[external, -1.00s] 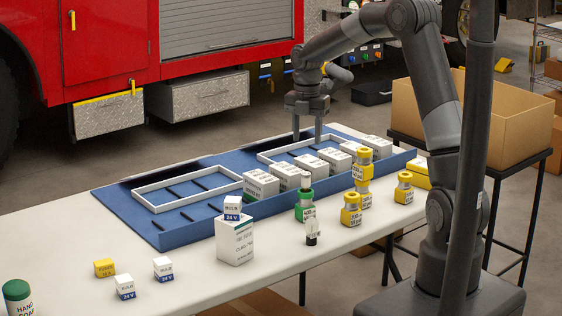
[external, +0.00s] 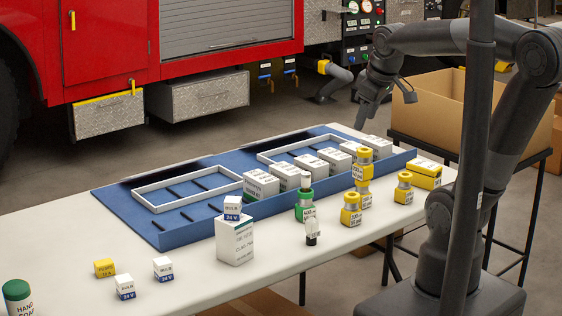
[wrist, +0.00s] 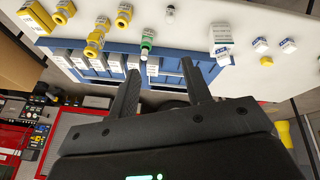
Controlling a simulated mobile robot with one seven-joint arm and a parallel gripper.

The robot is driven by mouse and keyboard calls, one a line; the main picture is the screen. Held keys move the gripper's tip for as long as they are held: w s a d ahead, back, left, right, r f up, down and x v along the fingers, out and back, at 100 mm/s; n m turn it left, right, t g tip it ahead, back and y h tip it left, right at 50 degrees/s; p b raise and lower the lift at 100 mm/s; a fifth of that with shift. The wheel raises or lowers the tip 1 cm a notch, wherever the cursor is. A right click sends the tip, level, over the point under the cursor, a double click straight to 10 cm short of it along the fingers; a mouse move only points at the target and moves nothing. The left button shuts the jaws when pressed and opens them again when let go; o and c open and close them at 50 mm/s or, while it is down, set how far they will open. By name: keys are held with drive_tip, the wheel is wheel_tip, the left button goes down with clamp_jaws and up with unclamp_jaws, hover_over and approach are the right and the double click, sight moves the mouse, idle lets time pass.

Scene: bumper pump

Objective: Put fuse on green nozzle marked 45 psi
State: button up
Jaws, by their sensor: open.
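The small yellow box (external: 105,268), whose small print seems to read as fuses, sits on the table at the front left. It also shows at the right of the wrist view (wrist: 266,61). The green nozzle (external: 305,213) stands upright near the table's front edge, with a pale cylinder (external: 306,181) on its top; its pressure mark is too small to read. It shows at the upper middle of the wrist view (wrist: 147,40). My gripper (external: 361,122) is open and empty, raised above the blue tray's far right end, away from both.
The blue tray (external: 130,210) holds a row of white boxes (external: 261,184). Yellow nozzles (external: 351,210) stand right of the green one. A clear bulb-like piece (external: 312,232) stands in front of it. A white carton (external: 235,242) with a bulb box (external: 232,208) on top stands left.

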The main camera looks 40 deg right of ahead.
drive_tip(key=s+m, duration=0.2)
drive_tip(key=s, duration=0.1)
drive_tip(key=s+f+m+t, duration=0.1)
drive_tip(key=s+m, duration=0.1)
drive_tip(key=shift+a+f, duration=0.1)
drive_tip(key=shift+a, duration=0.15)
